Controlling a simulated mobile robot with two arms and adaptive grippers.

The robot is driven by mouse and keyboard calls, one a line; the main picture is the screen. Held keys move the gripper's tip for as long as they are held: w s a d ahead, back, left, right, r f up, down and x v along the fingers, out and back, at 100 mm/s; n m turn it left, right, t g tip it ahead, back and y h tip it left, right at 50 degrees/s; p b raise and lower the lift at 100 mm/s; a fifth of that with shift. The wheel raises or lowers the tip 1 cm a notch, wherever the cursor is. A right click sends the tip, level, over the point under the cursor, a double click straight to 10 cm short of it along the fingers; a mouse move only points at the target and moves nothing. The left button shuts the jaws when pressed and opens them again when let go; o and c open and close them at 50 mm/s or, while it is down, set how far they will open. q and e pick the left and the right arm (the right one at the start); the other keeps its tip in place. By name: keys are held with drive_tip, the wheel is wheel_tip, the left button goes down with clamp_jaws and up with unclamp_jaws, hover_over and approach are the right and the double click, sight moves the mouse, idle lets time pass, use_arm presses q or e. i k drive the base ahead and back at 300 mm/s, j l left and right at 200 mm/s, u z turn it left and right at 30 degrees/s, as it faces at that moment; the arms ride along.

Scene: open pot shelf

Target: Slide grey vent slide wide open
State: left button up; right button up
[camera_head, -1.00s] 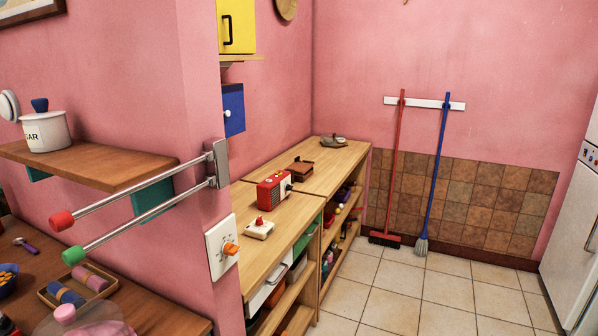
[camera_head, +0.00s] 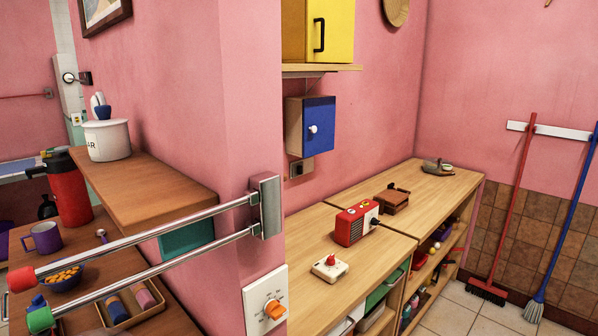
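I cannot make out a grey vent slide for certain in the head view. A small grey-brown plate (camera_head: 301,168) sits on the pink wall below the blue cabinet, too small to tell what it is. A grey bracket (camera_head: 266,207) on the wall corner carries two metal rods with red and green end knobs. Neither of my grippers shows in the head view.
The rods jut left across a wooden shelf with a white sugar pot (camera_head: 107,140). A long wooden shelf unit (camera_head: 311,219) bears a red radio (camera_head: 356,223). Tiled floor (camera_head: 445,310) is open at the lower right. A broom (camera_head: 509,220) hangs on the right wall.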

sight(298, 168)
drive_tip(key=u, duration=0.45)
drive_tip(key=i+l+u, duration=0.15)
drive_tip(key=l+u, duration=0.3)
drive_tip(key=l, duration=0.35)
drive_tip(key=l+u, duration=0.45)
drive_tip(key=l, duration=0.35)
drive_tip(key=i, duration=0.05)
